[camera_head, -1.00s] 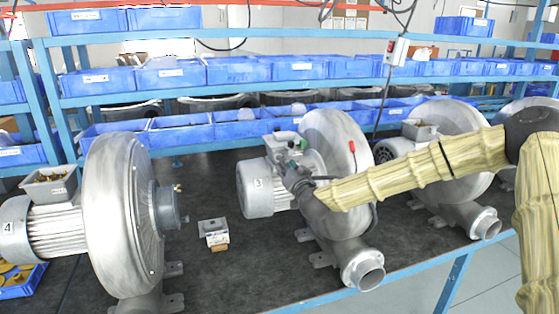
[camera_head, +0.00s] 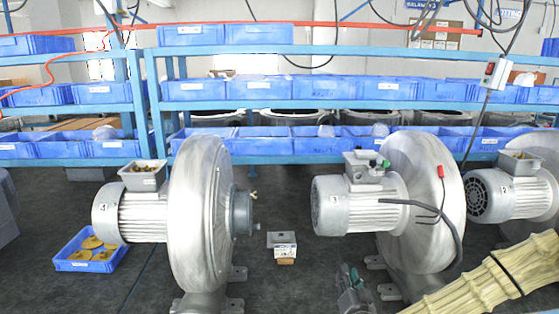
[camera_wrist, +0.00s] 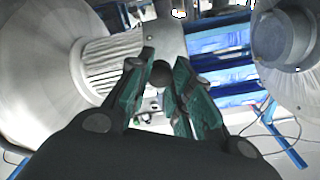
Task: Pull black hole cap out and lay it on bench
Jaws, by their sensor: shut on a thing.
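The black hole cap (camera_wrist: 158,73) shows as a small dark round piece between the green finger pads in the wrist view. My gripper (camera_wrist: 160,78) is shut on it. In the head view, my gripper (camera_head: 346,272) is low in the picture, in front of blower 3 and apart from its terminal box (camera_head: 366,166). The cap is too small to make out there. Blower 3's motor (camera_head: 345,205) and silver housing (camera_head: 412,215) stand on the dark bench (camera_head: 130,290). The terminal box has green fittings.
Blower 4 (camera_head: 195,220) stands at left, with a blue tray (camera_head: 70,262) of yellow parts beside it. A small box (camera_head: 281,240) sits between the blowers. Blower 2 (camera_head: 510,195) is at right. Blue bins line the back. Some bare bench lies around the small box.

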